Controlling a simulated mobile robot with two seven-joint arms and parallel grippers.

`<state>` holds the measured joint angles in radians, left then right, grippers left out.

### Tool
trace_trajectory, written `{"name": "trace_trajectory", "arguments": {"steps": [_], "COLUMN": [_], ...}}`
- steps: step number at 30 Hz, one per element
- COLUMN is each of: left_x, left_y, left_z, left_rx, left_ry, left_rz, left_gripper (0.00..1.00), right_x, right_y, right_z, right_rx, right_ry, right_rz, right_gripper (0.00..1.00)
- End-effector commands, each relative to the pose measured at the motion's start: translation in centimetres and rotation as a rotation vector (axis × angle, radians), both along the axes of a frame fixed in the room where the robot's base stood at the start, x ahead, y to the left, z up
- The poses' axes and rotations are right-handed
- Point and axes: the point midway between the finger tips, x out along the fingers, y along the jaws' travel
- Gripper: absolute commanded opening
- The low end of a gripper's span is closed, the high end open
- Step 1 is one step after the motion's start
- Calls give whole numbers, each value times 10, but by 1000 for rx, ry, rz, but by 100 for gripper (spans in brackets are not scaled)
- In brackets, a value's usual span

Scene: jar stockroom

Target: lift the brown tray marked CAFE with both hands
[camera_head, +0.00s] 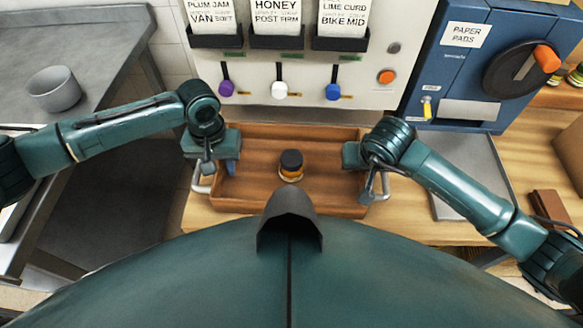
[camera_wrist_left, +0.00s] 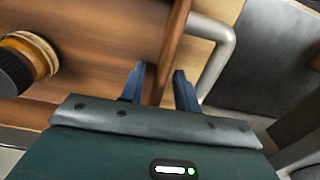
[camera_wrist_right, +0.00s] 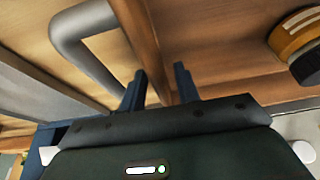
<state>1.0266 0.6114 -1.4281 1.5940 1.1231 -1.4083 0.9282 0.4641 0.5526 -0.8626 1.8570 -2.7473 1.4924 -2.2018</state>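The brown wooden tray (camera_head: 248,185) lies on the wooden counter below the dispenser, with a metal handle on each short side. No CAFE marking is readable. A dark-lidded jar with an orange band (camera_head: 291,168) stands inside it. My left gripper (camera_head: 207,167) is at the tray's left side. In the left wrist view its open fingers (camera_wrist_left: 160,88) stand either side of the side wall, with the handle (camera_wrist_left: 222,50) to the right. My right gripper (camera_head: 369,182) is at the right side. In the right wrist view its open fingers (camera_wrist_right: 159,88) straddle that wall, beside the handle (camera_wrist_right: 68,45).
A dispenser panel (camera_head: 300,70) with labelled bins and coloured knobs stands right behind the tray. A blue paper pads machine (camera_head: 455,75) is at the back right, with a grey plate (camera_head: 468,190) before it. A grey bowl (camera_head: 54,88) stands on the left worktop.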

Motion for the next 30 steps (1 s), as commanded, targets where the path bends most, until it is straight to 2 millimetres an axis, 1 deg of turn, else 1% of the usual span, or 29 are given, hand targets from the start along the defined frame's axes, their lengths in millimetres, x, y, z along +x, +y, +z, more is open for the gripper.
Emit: {"name": "trace_trajectory", "arguments": {"steps": [3, 11, 23, 30], "left_x": [0, 0, 0, 0], "left_y": [0, 0, 0, 0], "left_z": [-5, -5, -5, -5], "left_rx": [0, 0, 0, 1], "left_ry": [-1, -1, -1, -1], "left_rz": [0, 0, 0, 0], "left_gripper": [32, 32, 0, 0], "right_x": [1, 2, 2, 2], "right_y": [0, 0, 0, -1], "right_z": [-4, -5, -4, -4], "right_rx": [0, 0, 0, -1], "right_ry": [0, -1, -1, -1], "right_rz": [0, 0, 0, 0], "right_gripper": [32, 32, 0, 0]}}
